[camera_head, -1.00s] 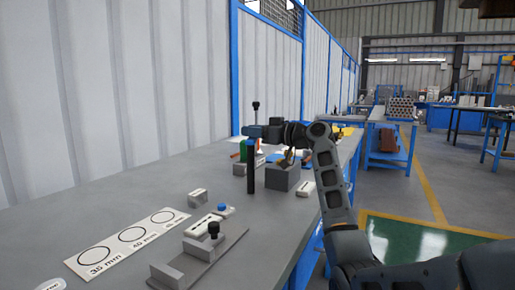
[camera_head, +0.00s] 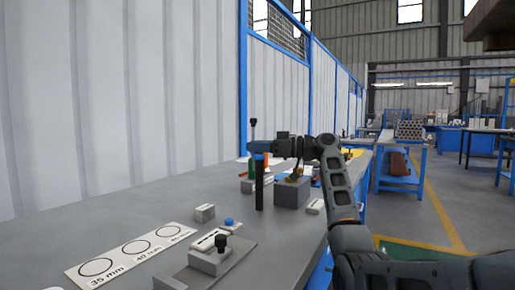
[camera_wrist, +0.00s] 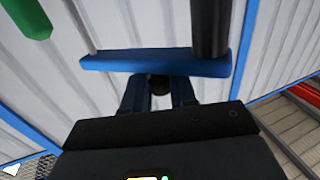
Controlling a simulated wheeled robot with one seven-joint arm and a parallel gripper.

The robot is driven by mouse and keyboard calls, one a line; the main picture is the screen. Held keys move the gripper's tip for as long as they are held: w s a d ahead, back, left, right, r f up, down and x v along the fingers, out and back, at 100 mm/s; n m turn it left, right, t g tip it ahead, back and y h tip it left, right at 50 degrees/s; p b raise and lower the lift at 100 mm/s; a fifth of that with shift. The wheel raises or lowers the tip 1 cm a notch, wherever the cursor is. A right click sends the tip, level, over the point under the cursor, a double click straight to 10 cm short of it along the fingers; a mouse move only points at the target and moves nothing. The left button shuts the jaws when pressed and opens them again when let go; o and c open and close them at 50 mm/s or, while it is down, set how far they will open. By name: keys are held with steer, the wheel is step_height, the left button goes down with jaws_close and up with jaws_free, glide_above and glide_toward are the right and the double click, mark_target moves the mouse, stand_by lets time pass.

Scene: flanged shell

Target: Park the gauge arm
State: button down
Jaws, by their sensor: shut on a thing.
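The gauge arm is a blue bar (camera_wrist: 150,61) just ahead of my fingertips in the wrist view. A thick dark post (camera_wrist: 210,25) meets its right end and a thin pale rod shows at its left end. In the head view the dark post (camera_head: 260,187), with a blue top, stands upright on the bench. A black knob on a thin stem (camera_head: 253,123) rises above the bar there. My gripper (camera_wrist: 159,92) is shut at the bar, with a dark round part between its fingers. The exact contact is hidden. In the head view my gripper (camera_head: 266,147) reaches leftward over the post.
A grey block (camera_head: 292,193) stands right of the post. A small grey block (camera_head: 204,213), a fixture with a black knob (camera_head: 210,260) and a card with circles (camera_head: 135,250) lie nearer. A green thing (camera_wrist: 28,17) is close in the wrist view. A ribbed wall backs the bench.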

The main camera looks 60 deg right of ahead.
steer(key=shift+w+f, duration=0.1)
steer(key=c, duration=1.1)
jaws_free()
steer(key=shift+o, duration=0.2)
steer(key=v, duration=0.7)
steer(key=shift+s+p, duration=0.3)
steer(key=shift+s, duration=0.05)
steer(key=shift+s+d, duration=0.1)
